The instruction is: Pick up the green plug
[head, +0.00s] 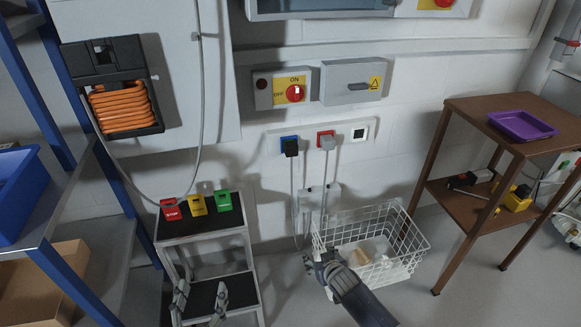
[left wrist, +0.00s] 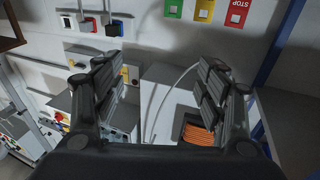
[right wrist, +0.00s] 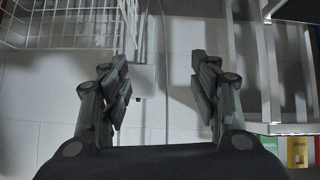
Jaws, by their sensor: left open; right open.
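My left gripper (head: 201,303) is open and empty, in front of the stool and apart from the block. My right gripper (head: 322,270) is open and empty, in front of the wire basket, right of the stool.
The yellow block (head: 197,204) and red STOP block (head: 171,209) stand close beside the green one. A black plug (head: 291,148) and a grey plug (head: 327,143) with hanging cables are on the wall. A white wire basket (head: 412,262) stands right of the stool (head: 199,236); blue shelving (head: 52,95) is left.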

